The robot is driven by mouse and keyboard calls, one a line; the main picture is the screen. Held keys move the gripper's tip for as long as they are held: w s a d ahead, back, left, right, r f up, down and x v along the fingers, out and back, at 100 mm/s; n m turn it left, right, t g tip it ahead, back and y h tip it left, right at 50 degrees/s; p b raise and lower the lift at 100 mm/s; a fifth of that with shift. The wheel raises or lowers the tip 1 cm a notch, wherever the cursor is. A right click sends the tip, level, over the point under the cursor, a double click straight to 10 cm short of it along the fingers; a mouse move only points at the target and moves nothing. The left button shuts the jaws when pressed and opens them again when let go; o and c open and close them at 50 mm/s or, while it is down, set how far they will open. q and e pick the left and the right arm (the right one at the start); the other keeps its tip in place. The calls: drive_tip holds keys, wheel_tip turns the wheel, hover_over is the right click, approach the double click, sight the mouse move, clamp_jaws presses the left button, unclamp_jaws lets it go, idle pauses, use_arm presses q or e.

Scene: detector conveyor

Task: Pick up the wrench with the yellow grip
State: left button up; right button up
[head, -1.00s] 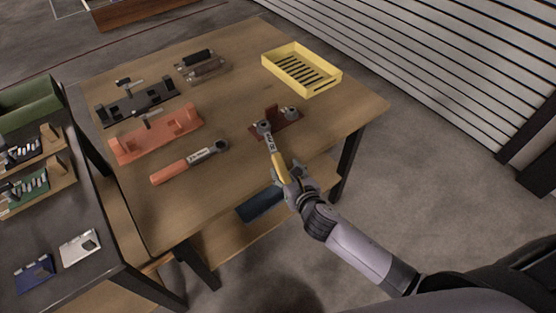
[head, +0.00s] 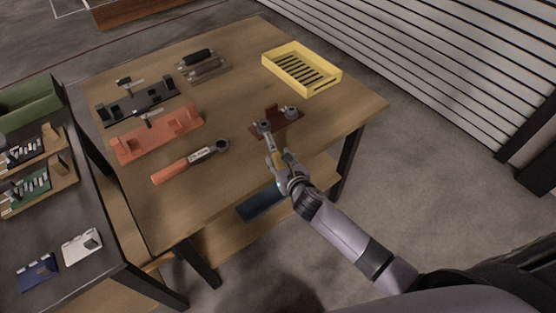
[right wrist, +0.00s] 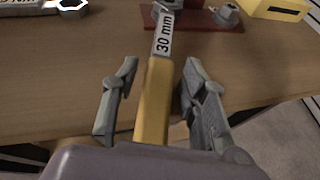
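The wrench with the yellow grip (right wrist: 153,98) lies near the table's front right edge, its metal head toward a dark red holder (head: 291,124). A "30 mm" label shows on its shaft in the right wrist view. My right gripper (head: 277,160) is over the grip. In the right wrist view my right gripper (right wrist: 160,85) is open, one finger on each side of the yellow grip, with a gap visible on the left side. In the head view the hand hides most of the grip. My left gripper is not in view.
A wrench with an orange-red grip (head: 170,173) lies to the left, by an orange-red holder (head: 130,149). A black holder (head: 107,114) stands behind it. A yellow tray (head: 335,82) stands at the back right. The table's middle is clear.

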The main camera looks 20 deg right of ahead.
clamp_jaws()
drive_tip(key=shift+r, duration=0.1)
idle(0.5)
